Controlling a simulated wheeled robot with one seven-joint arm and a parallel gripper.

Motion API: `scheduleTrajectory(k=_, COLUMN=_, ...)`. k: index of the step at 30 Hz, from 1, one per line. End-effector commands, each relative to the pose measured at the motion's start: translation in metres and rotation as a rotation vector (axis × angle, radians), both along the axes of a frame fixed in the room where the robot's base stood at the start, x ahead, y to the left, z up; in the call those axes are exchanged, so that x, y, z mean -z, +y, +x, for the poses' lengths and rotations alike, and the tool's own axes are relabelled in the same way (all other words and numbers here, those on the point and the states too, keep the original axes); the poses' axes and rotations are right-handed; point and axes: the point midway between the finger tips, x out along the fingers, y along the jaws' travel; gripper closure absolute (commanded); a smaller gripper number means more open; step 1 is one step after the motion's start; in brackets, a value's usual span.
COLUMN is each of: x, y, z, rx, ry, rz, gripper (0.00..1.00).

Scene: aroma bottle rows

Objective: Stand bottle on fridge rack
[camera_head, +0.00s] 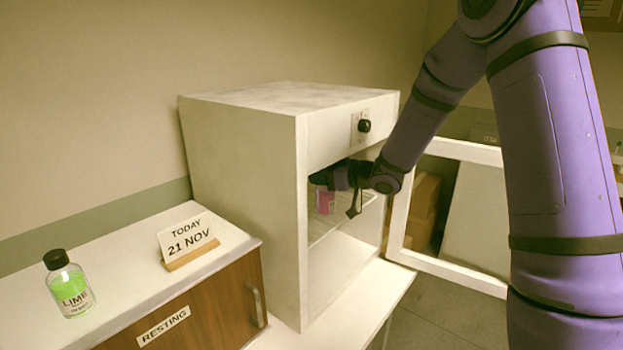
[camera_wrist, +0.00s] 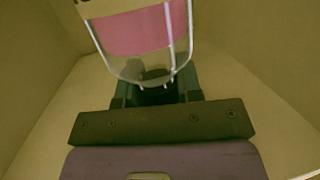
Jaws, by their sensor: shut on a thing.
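A clear bottle with pink contents (camera_head: 325,201) is inside the open white fridge (camera_head: 245,190), below my gripper (camera_head: 322,179). In the wrist view the bottle (camera_wrist: 145,32) has its dark cap end between the fingers of my gripper (camera_wrist: 155,92), which is shut on it. The bottle looks roughly upright in the head view. The fridge rack (camera_head: 345,216) is a shelf partway up the inside, just under the bottle. I cannot tell whether the bottle's base touches it.
The fridge door (camera_head: 448,267) stands open to the right. A green LIME bottle (camera_head: 70,287) and a date card (camera_head: 187,237) stand on the cabinet top (camera_head: 120,250) at left, labelled RESTING. The fridge side wall and ceiling are close around my gripper.

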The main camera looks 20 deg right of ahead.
Motion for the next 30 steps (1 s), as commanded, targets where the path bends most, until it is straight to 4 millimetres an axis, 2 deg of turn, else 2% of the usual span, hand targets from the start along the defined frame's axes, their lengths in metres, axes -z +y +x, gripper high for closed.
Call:
scheduleTrajectory(k=5, x=0.000, y=0.022, z=0.021, rx=-0.004, ry=-0.002, rz=0.001, gripper=1.00)
scheduleTrajectory(k=6, x=0.008, y=0.020, z=0.020, rx=-0.001, ry=0.003, rz=0.002, gripper=1.00)
scheduleTrajectory(k=9, x=0.015, y=0.019, z=0.019, rx=-0.001, ry=0.000, rz=0.000, gripper=1.00)
scheduleTrajectory(k=20, x=0.018, y=0.019, z=0.019, rx=-0.001, ry=-0.001, rz=0.001, gripper=1.00)
scheduleTrajectory(k=21, x=0.018, y=0.019, z=0.019, rx=-0.002, ry=0.000, rz=0.000, gripper=0.60)
scheduleTrajectory(k=23, x=0.018, y=0.019, z=0.019, rx=-0.001, ry=-0.001, rz=-0.001, gripper=0.47)
scheduleTrajectory(k=24, x=0.018, y=0.019, z=0.019, rx=-0.001, ry=0.000, rz=0.000, gripper=0.42)
scheduleTrajectory(k=30, x=0.018, y=0.019, z=0.019, rx=-0.001, ry=-0.001, rz=-0.001, gripper=0.42)
